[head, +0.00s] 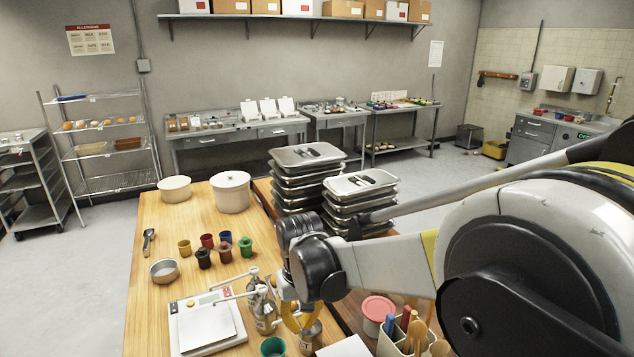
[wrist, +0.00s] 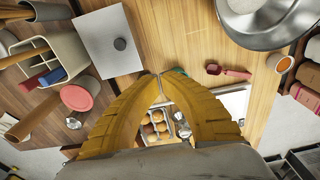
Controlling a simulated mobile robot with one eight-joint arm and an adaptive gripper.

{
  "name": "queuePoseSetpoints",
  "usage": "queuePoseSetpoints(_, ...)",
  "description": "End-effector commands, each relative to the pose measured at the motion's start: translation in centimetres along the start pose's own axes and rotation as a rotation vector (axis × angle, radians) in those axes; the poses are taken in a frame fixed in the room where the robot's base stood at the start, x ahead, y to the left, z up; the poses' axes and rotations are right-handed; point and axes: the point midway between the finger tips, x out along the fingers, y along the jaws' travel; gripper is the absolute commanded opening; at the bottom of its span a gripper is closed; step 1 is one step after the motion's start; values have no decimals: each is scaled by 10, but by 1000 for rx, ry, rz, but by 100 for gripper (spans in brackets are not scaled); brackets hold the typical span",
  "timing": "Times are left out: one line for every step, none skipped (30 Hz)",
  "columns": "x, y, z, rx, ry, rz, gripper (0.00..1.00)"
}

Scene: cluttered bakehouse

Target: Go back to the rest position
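My gripper (head: 302,328) has yellow fingers and hangs over the front of the wooden worktop (head: 155,255) in the head view. In the wrist view my gripper's fingertips (wrist: 160,75) come together, with no object visible between them. In the head view, a shaker (head: 311,337) with part of a label stands close to the fingers, partly hidden by them. I cannot tell whether they touch it. A glass bottle (head: 263,310) and a green cup (head: 272,347) are also close by.
A scale (head: 205,328), metal bowl (head: 164,271) and small coloured cups (head: 225,252) are left of the gripper. Stacked lidded pans (head: 306,155) stand behind my arm. A utensil holder (head: 400,343) and red-lidded tub (head: 378,308) are to the right. Floor at left is clear.

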Motion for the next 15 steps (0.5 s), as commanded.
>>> queuePoseSetpoints(0, 7, 6, 12, 14, 0, 0)
queuePoseSetpoints(-3, 11, 9, 19, 23, 1, 0)
queuePoseSetpoints(-6, 16, 14, 28, 37, 1, 0)
queuePoseSetpoints(-8, 20, 17, 35, 46, 2, 0)
queuePoseSetpoints(-10, 24, 22, 43, 57, 3, 0)
queuePoseSetpoints(-13, 31, 27, 55, 73, 4, 0)
queuePoseSetpoints(-15, 35, 32, 63, 85, 5, 0)
queuePoseSetpoints(-16, 40, 38, 73, 98, 7, 0)
queuePoseSetpoints(-19, 48, 46, 88, 117, 9, 0)
queuePoseSetpoints(-20, 54, 54, 100, 135, 11, 0)
queuePoseSetpoints(-21, 60, 62, 113, 152, 14, 0)
queuePoseSetpoints(-22, 69, 74, 132, 178, 18, 0)
queuePoseSetpoints(-22, 75, 85, 148, 199, 22, 0)
queuePoseSetpoints(-22, 82, 95, 163, 220, 26, 0)
queuePoseSetpoints(-21, 90, 110, 184, 249, 33, 0)
